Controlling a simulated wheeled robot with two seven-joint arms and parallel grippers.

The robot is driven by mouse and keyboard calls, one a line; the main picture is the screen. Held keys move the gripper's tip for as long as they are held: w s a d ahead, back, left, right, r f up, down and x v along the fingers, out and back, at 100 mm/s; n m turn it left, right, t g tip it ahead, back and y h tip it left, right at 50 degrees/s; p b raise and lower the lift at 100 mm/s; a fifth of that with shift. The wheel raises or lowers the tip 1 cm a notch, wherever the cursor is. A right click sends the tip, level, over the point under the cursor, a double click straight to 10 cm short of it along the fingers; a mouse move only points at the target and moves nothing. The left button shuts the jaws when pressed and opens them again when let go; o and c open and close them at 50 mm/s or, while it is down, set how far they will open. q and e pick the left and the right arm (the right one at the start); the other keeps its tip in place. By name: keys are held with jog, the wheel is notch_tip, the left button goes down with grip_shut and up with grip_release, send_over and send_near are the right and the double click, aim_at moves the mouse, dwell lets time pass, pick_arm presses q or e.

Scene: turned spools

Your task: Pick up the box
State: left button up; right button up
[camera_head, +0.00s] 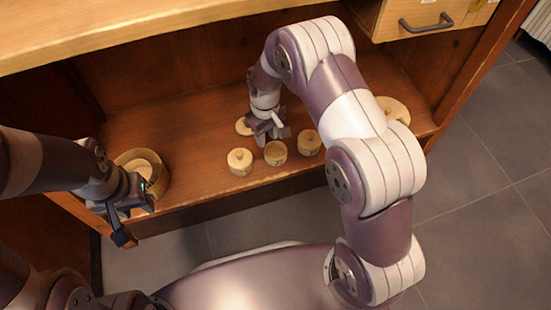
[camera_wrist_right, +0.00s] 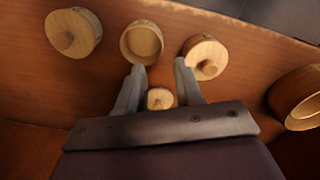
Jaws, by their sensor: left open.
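Several small round wooden boxes stand on the shelf. In the head view they are a lidded box with a knob (camera_head: 240,161), an open-topped box (camera_head: 276,153) and another lidded box (camera_head: 309,143). The wrist view shows the open box (camera_wrist_right: 141,43) between the two lidded ones (camera_wrist_right: 205,57) (camera_wrist_right: 73,31). My right gripper (camera_wrist_right: 159,68) is open, its fingers spread, just behind this row. A small pale round wooden piece (camera_wrist_right: 160,98) shows between the fingers with gaps on both sides. My left gripper (camera_head: 135,212) is open and empty at the shelf's front left.
A larger round wooden container (camera_head: 158,165) stands at the left, partly hidden by my left gripper. Another round wooden piece (camera_head: 394,109) is at the right, partly behind my right arm. A board overhangs the shelf (camera_head: 195,195).

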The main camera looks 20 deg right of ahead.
aim_at(268, 160)
notch_tip(268, 160, down, 11)
jog(key=b, duration=0.6)
jog(key=shift+r, duration=0.35)
grip_shut()
